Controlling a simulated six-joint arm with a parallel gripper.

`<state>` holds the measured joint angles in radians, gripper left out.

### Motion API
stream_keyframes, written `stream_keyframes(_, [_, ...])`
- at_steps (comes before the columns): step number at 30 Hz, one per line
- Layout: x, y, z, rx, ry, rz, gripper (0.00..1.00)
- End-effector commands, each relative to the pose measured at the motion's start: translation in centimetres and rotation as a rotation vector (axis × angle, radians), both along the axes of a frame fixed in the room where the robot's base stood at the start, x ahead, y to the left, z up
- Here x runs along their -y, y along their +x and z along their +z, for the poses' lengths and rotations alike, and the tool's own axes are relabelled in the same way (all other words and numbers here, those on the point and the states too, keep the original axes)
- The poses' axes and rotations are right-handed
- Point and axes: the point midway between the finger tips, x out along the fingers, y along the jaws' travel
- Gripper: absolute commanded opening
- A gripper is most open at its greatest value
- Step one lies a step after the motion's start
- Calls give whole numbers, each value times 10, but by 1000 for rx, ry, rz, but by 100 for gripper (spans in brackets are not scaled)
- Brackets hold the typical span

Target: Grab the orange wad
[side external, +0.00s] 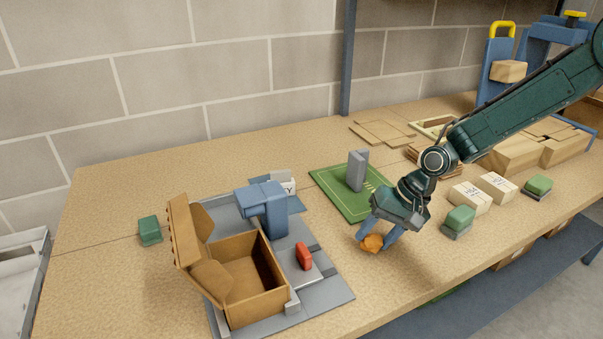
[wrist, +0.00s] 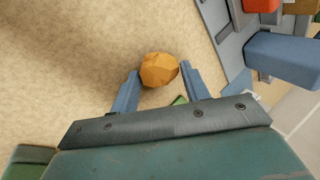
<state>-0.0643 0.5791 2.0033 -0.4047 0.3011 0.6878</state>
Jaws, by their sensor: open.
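The orange wad (side external: 372,243) is a small crumpled ball near the front of the tan bench. It also shows in the wrist view (wrist: 159,70), at the tips of my gripper's fingers. My gripper (side external: 377,236) points down at the wad with its two blue-grey fingers apart. In the wrist view my gripper (wrist: 160,84) is open, with one finger on each side of the wad's near part. I cannot tell whether either finger touches it.
An open cardboard box (side external: 258,308) stands on a grey fixture left, beside a red part (side external: 304,257). A green mat (side external: 324,182) with a grey upright block (side external: 357,170) lies behind my gripper. White boxes (side external: 470,198) and a green block (side external: 460,218) stand right. Bench left of the wad is clear.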

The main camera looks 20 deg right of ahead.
Motion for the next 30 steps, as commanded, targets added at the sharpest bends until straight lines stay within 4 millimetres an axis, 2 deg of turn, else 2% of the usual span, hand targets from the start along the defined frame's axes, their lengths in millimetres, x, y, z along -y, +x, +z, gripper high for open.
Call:
stream_keyframes(3, [0,0,0,0,0,0,44])
stream_keyframes(7, [0,0,0,0,0,0,18])
stream_keyframes(20, [0,0,4,1,1,0,18])
stream_keyframes(26, [0,1,20,4,1,0,18])
stream_keyframes(30, [0,1,39,5,1,-1,18])
